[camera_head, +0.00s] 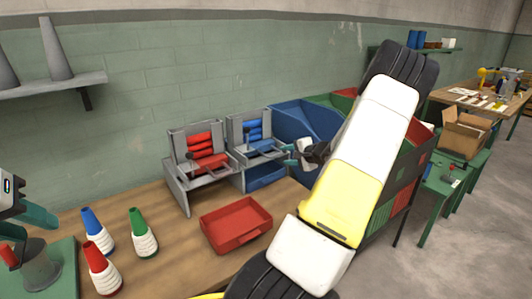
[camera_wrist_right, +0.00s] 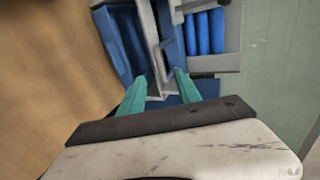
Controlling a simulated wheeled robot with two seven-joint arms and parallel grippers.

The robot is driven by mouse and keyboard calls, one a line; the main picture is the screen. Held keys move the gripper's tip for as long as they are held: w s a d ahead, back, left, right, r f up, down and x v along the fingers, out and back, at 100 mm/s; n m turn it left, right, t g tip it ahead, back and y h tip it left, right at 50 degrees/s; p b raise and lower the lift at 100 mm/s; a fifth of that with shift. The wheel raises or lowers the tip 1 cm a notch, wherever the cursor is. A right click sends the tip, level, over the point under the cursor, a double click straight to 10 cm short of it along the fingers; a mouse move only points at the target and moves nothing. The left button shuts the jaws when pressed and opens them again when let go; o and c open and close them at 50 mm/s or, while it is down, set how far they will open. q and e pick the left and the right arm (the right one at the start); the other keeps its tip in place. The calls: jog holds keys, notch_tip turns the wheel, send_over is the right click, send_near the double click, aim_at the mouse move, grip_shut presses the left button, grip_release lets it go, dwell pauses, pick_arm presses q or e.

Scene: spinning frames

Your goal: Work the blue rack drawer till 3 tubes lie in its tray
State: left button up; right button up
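The blue rack (camera_head: 235,133) is a grey stand holding several stacked blue tubes (camera_head: 253,131); the tubes also show in the right wrist view (camera_wrist_right: 204,32). A blue tray (camera_head: 265,178) sits low at the rack; in the right wrist view its blue wall (camera_wrist_right: 112,45) is at upper left. Whether tubes lie in it is hidden. My right gripper (camera_head: 288,156) is at the rack's front right. In the right wrist view its teal fingers (camera_wrist_right: 162,76) are apart, with the rack's grey drawer parts between or just beyond them. My left gripper (camera_head: 26,218) has its fingers apart at the left edge.
A red-tube rack (camera_head: 180,160) stands left of the blue one. A red tray (camera_head: 237,224) lies in front. Blue, green and red-topped cones (camera_head: 143,236) stand at left. Blue and green bins (camera_head: 310,118) are behind my right arm, which hides the table's right part.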

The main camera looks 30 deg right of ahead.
aim_at(276, 155)
jog(key=x, duration=0.8)
jog(key=shift+c, duration=0.2)
jog(key=c, duration=0.7)
jog(key=shift+r, duration=0.1)
grip_shut()
